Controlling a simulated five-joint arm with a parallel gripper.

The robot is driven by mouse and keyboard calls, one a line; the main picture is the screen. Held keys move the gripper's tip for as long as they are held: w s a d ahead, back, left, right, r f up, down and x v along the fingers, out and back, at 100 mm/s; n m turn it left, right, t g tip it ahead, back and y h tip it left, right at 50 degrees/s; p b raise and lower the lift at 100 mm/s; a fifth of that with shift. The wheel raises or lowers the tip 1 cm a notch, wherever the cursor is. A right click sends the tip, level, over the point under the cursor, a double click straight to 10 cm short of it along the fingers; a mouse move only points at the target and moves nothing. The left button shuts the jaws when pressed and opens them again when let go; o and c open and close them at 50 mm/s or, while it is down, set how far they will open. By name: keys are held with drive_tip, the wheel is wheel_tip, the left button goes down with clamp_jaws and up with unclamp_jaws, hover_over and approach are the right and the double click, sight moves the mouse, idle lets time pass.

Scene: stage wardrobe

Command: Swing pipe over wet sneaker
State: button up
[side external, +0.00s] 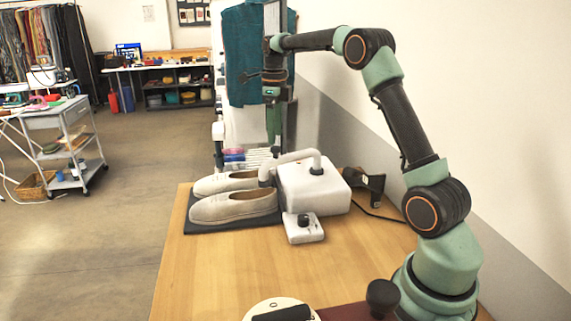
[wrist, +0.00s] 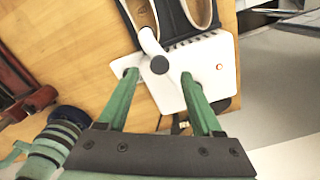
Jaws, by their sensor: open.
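A white pipe (side external: 290,158) rises from a white box (side external: 325,190) and arches left, its end bent down beside the near beige sneaker (side external: 233,207). The far sneaker (side external: 222,184) lies behind it. Which one is wet, I cannot tell. Both lie on a dark mat (side external: 205,228). In the wrist view the pipe (wrist: 149,42) and its dark round cap (wrist: 159,65) show between my fingers.
A small white unit with a black knob (side external: 304,228) stands in front of the box. A black device (side external: 367,185) with a cable lies behind right, near the wall. A teal garment (side external: 248,55) hangs behind the table. The wooden tabletop (side external: 215,270) is clear at front left.

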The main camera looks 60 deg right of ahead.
wheel_tip(320, 180, up, 8)
drive_tip(key=shift+r, duration=0.2)
idle(0.3)
drive_tip(key=shift+a, duration=0.1)
drive_tip(key=s+a+r+n+t, duration=0.1)
drive_tip(key=s+a+n, duration=0.2)
drive_tip(key=a+n, duration=0.4)
drive_tip(key=s+a+r+n+t, duration=0.1)
drive_tip(key=s+a+n+t, duration=0.1)
drive_tip(key=s+a+n, duration=0.5)
drive_tip(key=s+a+f+n+t, duration=0.2)
drive_tip(key=s+a+f+n, duration=0.5)
drive_tip(key=n, duration=1.1)
drive_tip(key=shift+s+f+t, duration=0.3)
drive_tip(key=shift+s+f, duration=0.1)
drive_tip(key=shift+f, duration=0.4)
